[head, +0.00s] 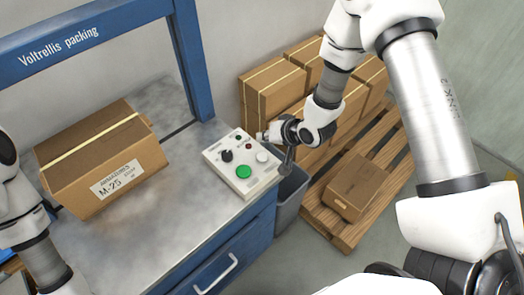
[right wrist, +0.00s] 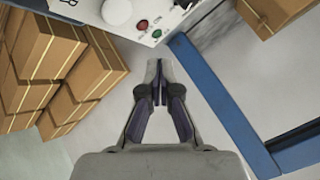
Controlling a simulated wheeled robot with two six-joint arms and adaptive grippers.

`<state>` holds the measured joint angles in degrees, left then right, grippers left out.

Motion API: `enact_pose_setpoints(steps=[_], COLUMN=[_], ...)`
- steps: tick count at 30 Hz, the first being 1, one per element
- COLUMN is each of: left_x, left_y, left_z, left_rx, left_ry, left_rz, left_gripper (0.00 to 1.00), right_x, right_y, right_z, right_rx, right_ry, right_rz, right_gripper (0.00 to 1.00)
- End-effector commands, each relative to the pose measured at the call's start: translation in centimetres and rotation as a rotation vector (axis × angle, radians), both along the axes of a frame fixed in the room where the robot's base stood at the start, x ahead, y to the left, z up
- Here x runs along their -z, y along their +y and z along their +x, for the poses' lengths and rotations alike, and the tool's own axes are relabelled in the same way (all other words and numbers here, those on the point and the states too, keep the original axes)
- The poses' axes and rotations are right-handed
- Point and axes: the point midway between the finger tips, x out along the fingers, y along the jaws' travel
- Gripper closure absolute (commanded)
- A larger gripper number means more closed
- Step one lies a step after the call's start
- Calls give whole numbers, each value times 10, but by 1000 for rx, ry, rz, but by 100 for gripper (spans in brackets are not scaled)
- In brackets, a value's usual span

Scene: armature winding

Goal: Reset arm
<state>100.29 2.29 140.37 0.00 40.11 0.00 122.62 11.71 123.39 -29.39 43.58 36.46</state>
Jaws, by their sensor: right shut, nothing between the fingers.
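My right arm reaches in from the right in the head view. My right gripper (head: 262,137) is at the right edge of the white control box (head: 262,178), close to its upper right corner; I cannot tell whether it touches. In the right wrist view the fingers (right wrist: 158,68) are together, with nothing between them, and the control box (right wrist: 88,10) shows just beyond the tips. The box has a large green button (head: 244,172), a black knob (head: 226,155), a white round knob (head: 262,156) and small red and green lights. Part of my left arm shows at the left edge; its gripper is out of view.
A taped carton labelled M-25 (head: 85,165) sits on the grey bench top (head: 150,235) under a blue frame (head: 190,60). A grey bin (head: 291,195) stands beside the bench. Several cartons (head: 275,90) are on a wooden pallet (head: 385,185) at the right.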

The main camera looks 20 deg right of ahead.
Motion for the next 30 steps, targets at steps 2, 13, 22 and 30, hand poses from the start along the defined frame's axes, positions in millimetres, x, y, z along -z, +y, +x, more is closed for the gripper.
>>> enact_pose_setpoints(steps=[2,13,22,30], left_x=[2,3,31,47], left_y=[0,0,0,0], left_z=[0,0,0,0], left_rx=[0,0,0,0], left_ry=[0,0,1,0], left_rz=[0,0,0,0], left_gripper=[100,100,100,100], right_x=[2,8,136,192], right_y=[0,0,-5,-19], right_z=[0,-4,-140,-275], right_rx=[0,-3,-102,-259], right_ry=[0,11,330,627], right_rz=[0,-7,-233,-422], right_gripper=[100,100,100,100])
